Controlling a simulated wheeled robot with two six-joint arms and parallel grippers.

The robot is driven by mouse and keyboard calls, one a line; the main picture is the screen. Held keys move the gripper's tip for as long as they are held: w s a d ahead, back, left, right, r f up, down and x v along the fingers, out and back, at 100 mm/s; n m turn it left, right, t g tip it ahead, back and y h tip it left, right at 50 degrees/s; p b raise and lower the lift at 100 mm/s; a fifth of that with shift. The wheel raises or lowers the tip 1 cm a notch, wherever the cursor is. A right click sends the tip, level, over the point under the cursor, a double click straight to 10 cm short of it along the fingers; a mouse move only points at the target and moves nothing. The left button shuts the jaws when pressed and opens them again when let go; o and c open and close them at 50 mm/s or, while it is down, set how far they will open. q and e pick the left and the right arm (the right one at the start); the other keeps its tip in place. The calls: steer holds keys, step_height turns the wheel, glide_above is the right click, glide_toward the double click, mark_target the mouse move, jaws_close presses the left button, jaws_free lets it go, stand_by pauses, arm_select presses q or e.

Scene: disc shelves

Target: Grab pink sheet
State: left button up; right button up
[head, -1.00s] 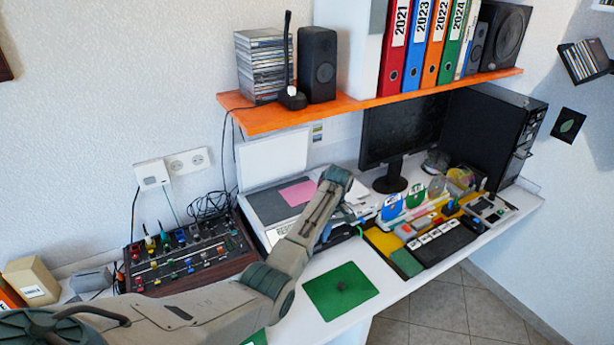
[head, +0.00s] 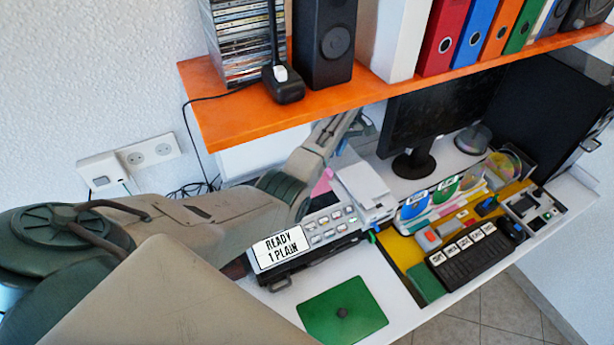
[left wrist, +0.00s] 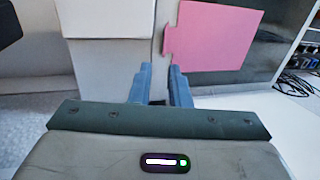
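The pink sheet (head: 322,183) shows in the head view as a small patch beside my left forearm, which hides most of it. In the left wrist view the pink sheet (left wrist: 218,38) is a flat piece with a notched left edge on a dark grey surface. My left gripper (left wrist: 160,68) has its two blue fingers apart with nothing between them; the sheet appears beyond and to the right of the fingertips. My right gripper is out of view.
An orange shelf (head: 250,118) with discs, a speaker and binders hangs above the arm. A green mat (head: 343,310) lies in front.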

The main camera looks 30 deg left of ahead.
arm_select(q)
steer(key=shift+s+f+p, duration=0.45)
steer(key=shift+f+p, duration=0.1)
steer(key=shift+f, duration=0.05)
steer(key=p+x, duration=0.1)
steer(key=x, duration=0.2)
steer(key=shift+s+f+p, duration=0.2)
steer(key=shift+f+p, duration=0.15)
steer(key=shift+p, duration=0.05)
steer(key=shift+a+f, duration=0.1)
steer(key=shift+f, duration=0.35)
steer(key=shift+c, duration=0.3)
jaws_close()
